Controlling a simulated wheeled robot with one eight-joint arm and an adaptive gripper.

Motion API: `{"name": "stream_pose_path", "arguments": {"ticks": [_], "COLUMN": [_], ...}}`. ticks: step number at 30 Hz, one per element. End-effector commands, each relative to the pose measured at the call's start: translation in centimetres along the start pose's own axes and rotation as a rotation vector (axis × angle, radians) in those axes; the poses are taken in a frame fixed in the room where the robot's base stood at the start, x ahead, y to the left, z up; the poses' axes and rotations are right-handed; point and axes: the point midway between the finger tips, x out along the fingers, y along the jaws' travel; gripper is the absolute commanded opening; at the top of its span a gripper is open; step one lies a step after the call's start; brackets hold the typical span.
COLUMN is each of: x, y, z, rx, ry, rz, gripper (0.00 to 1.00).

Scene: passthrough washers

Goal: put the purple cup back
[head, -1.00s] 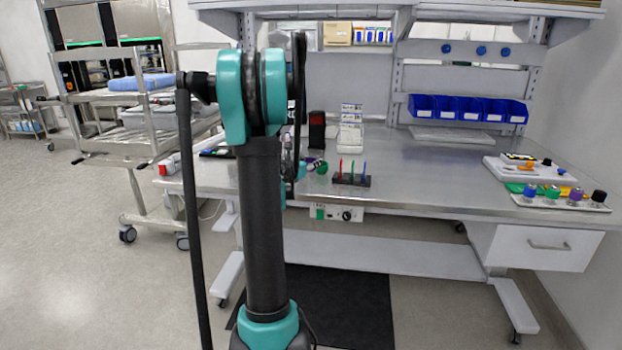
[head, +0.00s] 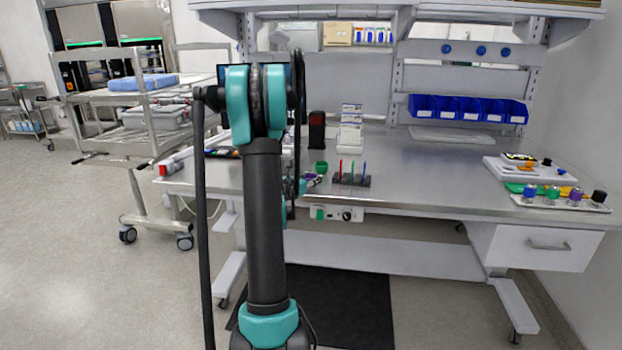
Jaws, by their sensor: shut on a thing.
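My gripper (head: 302,185) shows only in part at the bench's front edge, right of my arm, which hides most of it. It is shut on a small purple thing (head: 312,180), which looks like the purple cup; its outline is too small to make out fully. A green cup (head: 321,168) stands just behind it on the bench. Another purple piece (head: 576,195) sits on a pale strip (head: 555,205) at the bench's right end, among blue, green and black ones.
A dark rack (head: 351,181) with red, green and blue pegs stands right of my gripper. Behind are a black box (head: 317,131) and a white stand (head: 350,128). A white tray (head: 508,170) lies at the right. The bench middle (head: 430,180) is clear.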

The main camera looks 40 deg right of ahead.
Motion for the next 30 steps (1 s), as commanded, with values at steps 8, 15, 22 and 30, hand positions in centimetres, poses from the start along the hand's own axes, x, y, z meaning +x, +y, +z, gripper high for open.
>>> {"name": "stream_pose_path", "arguments": {"ticks": [8, 15, 22, 30], "x": [0.0, 0.0, -2.7, -8.3], "y": [0.0, 0.0, 0.1, 0.1], "z": [0.0, 0.1, 0.2, 0.2], "rx": [0.000, 0.000, -0.001, -0.001], "ry": [0.000, 0.000, 0.000, 0.000], "rz": [0.000, 0.000, 0.002, 0.004], "gripper": [0.64, 0.64, 0.64, 0.64]}}
